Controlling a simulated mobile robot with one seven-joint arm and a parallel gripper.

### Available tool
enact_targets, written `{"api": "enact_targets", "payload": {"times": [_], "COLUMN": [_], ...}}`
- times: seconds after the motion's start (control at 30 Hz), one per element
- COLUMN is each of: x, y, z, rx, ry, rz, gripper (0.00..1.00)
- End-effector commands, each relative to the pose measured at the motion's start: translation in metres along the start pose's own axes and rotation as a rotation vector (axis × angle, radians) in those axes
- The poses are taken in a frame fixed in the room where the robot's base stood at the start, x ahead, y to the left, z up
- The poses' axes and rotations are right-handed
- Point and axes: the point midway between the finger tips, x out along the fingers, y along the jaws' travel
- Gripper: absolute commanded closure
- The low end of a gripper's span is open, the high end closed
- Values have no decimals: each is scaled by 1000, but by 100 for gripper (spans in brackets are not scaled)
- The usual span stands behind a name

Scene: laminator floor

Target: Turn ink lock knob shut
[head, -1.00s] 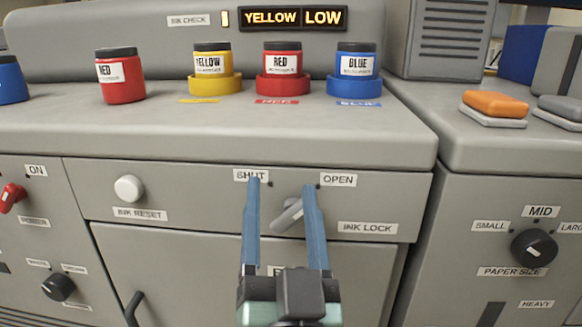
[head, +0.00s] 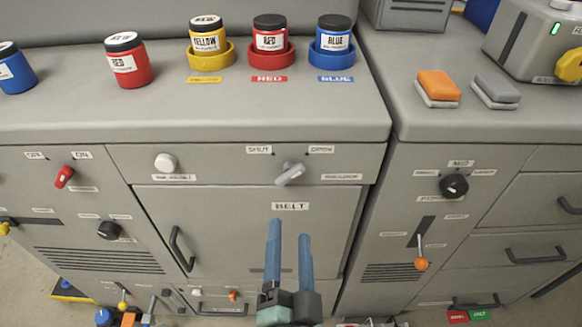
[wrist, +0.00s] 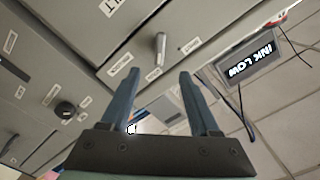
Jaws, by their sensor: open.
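The ink lock knob (head: 289,174) is a light grey lever on the cabinet front, between the SHUT label (head: 259,149) and the OPEN label (head: 321,149). Its handle slants up and to the right, towards OPEN. My gripper (head: 290,230) has two blue fingers, open and empty. In the head view the fingertips show below the knob, in front of the BELT door, apart from it. A grey lever that looks like the knob (wrist: 160,46) shows in the wrist view beyond the fingertips, between them in the picture.
The white ink reset knob (head: 165,162) is left of the ink lock. Below it is the BELT door with a black handle (head: 181,248). Ink jars, including the blue one (head: 333,32), stand on the top. A black paper size knob (head: 454,186) is on the right cabinet.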

Motion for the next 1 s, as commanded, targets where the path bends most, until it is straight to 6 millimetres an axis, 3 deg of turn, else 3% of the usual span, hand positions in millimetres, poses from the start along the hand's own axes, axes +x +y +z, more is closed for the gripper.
{"api": "enact_targets", "payload": {"times": [0.17, 0.7, 1.0], "x": [19, 107, 127], "y": [-1, -1, 0], "z": [-1, -2, 0], "rx": [-1, -5, -3], "ry": [2, 1, 0], "rz": [-2, -1, -2], "gripper": [38, 38, 38]}}
